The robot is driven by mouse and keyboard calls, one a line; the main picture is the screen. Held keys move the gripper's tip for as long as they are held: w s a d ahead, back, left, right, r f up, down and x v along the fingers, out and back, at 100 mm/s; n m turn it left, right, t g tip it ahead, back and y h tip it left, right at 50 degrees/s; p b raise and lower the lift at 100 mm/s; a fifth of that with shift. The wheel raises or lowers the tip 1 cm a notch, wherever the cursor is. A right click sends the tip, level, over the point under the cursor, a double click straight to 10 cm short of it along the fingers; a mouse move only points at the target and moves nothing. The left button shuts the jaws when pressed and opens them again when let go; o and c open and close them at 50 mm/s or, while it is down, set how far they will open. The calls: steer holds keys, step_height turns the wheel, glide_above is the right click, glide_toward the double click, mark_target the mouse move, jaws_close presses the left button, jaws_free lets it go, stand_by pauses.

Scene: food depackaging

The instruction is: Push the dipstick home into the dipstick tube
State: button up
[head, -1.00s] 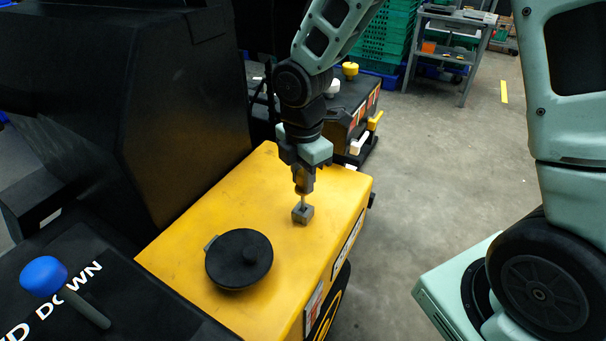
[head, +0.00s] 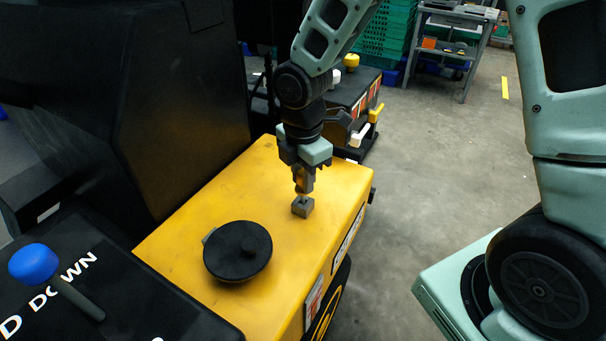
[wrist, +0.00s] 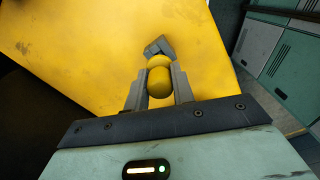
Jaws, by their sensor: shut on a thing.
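The dipstick tube is a small grey square block (head: 302,208) on top of the yellow machine housing (head: 190,240). It also shows in the wrist view (wrist: 158,47), just beyond the fingertips. My gripper (head: 304,186) is shut on the dipstick's rounded yellow handle (wrist: 159,80), which sits between both fingers in the wrist view. The gripper points down right above the block. In the head view a short pale length of the dipstick (head: 302,199) shows between the fingertips and the block. Its lower end is hidden in the block.
A round black cap (head: 238,250) sits on the housing in front of the block. A blue-knobbed lever (head: 34,264) stands on the black panel at lower left. A tall black body (head: 180,110) rises left of the housing. Open floor lies to the right.

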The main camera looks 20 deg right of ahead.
steer(key=shift+f+b, duration=1.15)
steer(key=shift+f, duration=0.7)
steer(key=o, duration=1.1)
steer(key=shift+c, duration=0.2)
steer(key=shift+r, duration=0.15)
step_height(320, 180, up, 17)
steer(key=p, duration=0.2)
steer(key=shift+r+p, duration=0.15)
steer(key=shift+p, duration=0.15)
steer(key=s+a+f+m, duration=0.1)
steer(key=s+a+m, duration=0.2)
steer(key=s+m, duration=0.3)
steer(key=s+a+f+m+p, duration=0.1)
steer(key=s+a+m, duration=0.2)
steer(key=s, duration=1.1)
steer(key=m, duration=0.3)
steer(key=shift+a+f+m+y+p, duration=0.15)
steer(key=shift+m+y+p, duration=0.15)
steer(key=shift+m, duration=0.1)
